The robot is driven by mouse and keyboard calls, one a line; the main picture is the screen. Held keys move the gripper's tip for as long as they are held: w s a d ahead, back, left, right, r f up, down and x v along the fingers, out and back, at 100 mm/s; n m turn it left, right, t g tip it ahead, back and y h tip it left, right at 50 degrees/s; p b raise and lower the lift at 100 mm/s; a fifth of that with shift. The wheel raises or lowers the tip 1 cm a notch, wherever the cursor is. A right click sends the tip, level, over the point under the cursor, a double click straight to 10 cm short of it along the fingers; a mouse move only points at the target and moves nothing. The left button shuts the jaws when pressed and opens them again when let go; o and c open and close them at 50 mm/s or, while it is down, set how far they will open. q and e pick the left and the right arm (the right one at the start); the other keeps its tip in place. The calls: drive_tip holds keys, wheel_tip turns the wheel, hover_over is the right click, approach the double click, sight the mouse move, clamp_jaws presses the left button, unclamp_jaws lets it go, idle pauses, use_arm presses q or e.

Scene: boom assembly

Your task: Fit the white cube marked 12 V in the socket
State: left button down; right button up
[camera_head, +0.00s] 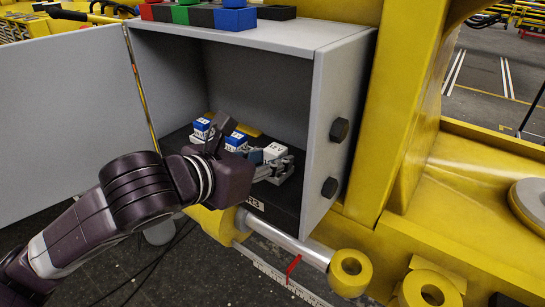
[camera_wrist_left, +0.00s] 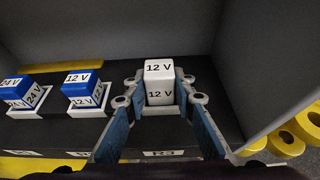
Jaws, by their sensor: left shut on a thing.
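The white cube marked 12 V (camera_wrist_left: 160,82) is upright between the fingers of my left gripper (camera_wrist_left: 160,76), which is shut on it. The white socket (camera_wrist_left: 160,112) shows as a pale rim under the cube, on the dark shelf over a label reading R3. The cube stands over or in this socket; I cannot tell whether it is fully seated. In the head view the white cube (camera_head: 276,150) and my left gripper (camera_head: 270,166) are inside the open grey box, the fingers partly hiding the socket. My right gripper is not in view.
Left of the white cube, a blue-and-white 12 V cube (camera_wrist_left: 82,88) and a 24 V cube (camera_wrist_left: 22,92) stand in their own sockets. The box's right wall (camera_head: 338,110) with dark bolts is close to the gripper. Coloured blocks (camera_head: 235,18) lie on the box top.

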use_arm(q)
drive_tip(key=shift+f, duration=0.25)
drive_tip(key=c, duration=1.5)
unclamp_jaws()
drive_tip(key=shift+f, duration=0.1)
drive_tip(key=shift+c, duration=0.2)
wheel_tip(320, 180, up, 10)
drive_tip(key=shift+r, duration=0.15)
